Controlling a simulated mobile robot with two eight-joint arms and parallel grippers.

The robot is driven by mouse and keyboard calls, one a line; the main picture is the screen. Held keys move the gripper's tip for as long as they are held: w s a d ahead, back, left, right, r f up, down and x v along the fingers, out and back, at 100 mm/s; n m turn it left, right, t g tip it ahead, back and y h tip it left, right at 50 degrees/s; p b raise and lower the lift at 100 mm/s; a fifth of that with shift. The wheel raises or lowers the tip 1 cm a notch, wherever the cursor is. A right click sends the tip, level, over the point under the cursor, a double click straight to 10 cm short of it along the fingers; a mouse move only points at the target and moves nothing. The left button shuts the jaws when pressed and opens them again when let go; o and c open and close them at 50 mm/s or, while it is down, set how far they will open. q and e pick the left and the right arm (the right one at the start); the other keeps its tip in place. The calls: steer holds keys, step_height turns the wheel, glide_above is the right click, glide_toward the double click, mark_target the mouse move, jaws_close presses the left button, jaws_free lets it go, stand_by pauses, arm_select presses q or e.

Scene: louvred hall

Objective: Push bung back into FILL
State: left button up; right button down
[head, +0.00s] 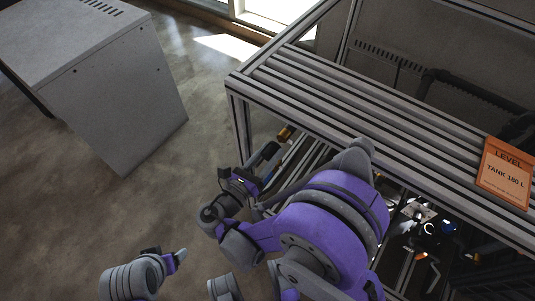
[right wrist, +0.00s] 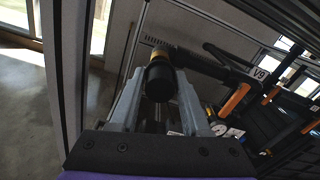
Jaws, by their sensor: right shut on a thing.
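My right gripper (head: 270,158) reaches in at the near left end of the frame bench, below its slatted top. In the right wrist view its two grey fingers close on a black cylindrical piece, which I take to be the bung (right wrist: 160,84). A brass-coloured collar (right wrist: 158,52) sits just beyond it, in line with it; I cannot tell whether they touch. A brass end (head: 286,132) also shows past the gripper in the head view. No FILL label is legible. My left gripper (head: 178,258) is low at the left, apart from the bench, its jaws unclear.
An orange LEVEL TANK 180 L sign (head: 505,173) is at right. In the wrist view, a dark pipe (right wrist: 205,66), a V9 tag (right wrist: 258,74), an orange handle (right wrist: 236,98) and a gauge (right wrist: 220,129) stand right. A grey cabinet (head: 125,95) stands left; floor between is clear.

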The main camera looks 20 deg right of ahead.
mark_target(266, 158)
steer(key=shift+x, duration=1.15)
steer(key=shift+c, duration=1.4)
jaws_free()
steer(key=shift+v, duration=3.55)
